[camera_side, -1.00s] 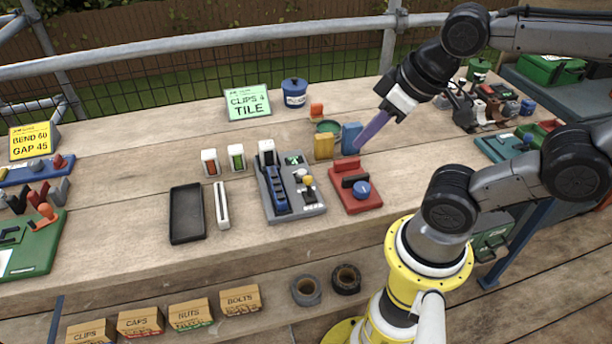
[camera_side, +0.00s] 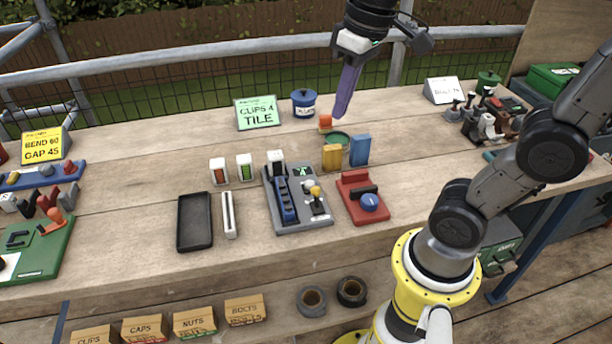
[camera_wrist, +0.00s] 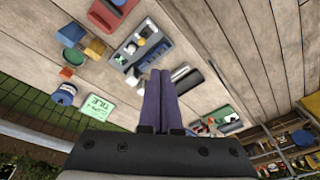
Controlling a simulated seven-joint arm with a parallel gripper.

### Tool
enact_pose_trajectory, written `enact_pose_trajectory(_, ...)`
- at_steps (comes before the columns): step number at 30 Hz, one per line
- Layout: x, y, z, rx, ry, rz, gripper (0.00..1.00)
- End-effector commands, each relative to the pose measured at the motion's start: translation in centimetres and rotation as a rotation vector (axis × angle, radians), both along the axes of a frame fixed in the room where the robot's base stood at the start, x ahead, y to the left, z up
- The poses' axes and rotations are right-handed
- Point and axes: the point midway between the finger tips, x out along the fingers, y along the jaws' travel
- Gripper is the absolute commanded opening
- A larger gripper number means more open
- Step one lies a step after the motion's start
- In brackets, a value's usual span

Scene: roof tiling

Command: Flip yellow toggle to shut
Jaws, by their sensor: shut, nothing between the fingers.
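The yellow toggle (camera_side: 316,191) stands on the right part of a grey panel (camera_side: 319,223) in the side view. The panel also carries a blue piece (camera_side: 287,205) on its left and a small green display (camera_side: 302,172) at its back. My gripper (camera_side: 340,112) is shut and empty, its purple fingers pointing down, well above and behind the panel. In the wrist view the closed fingers (camera_wrist: 165,73) lie below the panel (camera_wrist: 125,57). The toggle is too small there to read its position.
A red block with a blue knob (camera_side: 369,202) sits right of the panel. Yellow (camera_side: 332,157) and blue (camera_side: 360,150) blocks stand behind it. A black tray (camera_side: 195,222) and a white slotted bar (camera_side: 229,215) lie to the left. The front bench strip is clear.

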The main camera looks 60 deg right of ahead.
Motion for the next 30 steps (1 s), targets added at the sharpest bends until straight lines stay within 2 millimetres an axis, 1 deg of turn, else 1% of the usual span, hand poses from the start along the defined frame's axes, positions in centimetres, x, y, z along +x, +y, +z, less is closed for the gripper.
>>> enact_pose_trajectory(1,1.3,-0.3,0.0,0.006,0.035,-0.010,0.00)
enact_pose_trajectory(5,4.2,-0.9,-0.1,0.027,0.120,-0.031,0.00)
enact_pose_trajectory(8,6.4,-1.5,-0.7,0.042,0.184,-0.047,0.00)
enact_pose_trajectory(14,10.7,-3.0,-2.9,0.076,0.309,-0.083,0.00)
enact_pose_trajectory(18,13.5,-4.4,-5.3,0.102,0.393,-0.109,0.00)
enact_pose_trajectory(20,14.6,-5.0,-6.6,0.114,0.429,-0.121,0.00)
enact_pose_trajectory(24,16.7,-6.5,-10.0,0.139,0.508,-0.150,0.00)
enact_pose_trajectory(27,17.8,-7.5,-12.5,0.155,0.552,-0.168,0.00)
enact_pose_trajectory(30,18.3,-8.3,-14.7,0.167,0.590,-0.184,0.00)
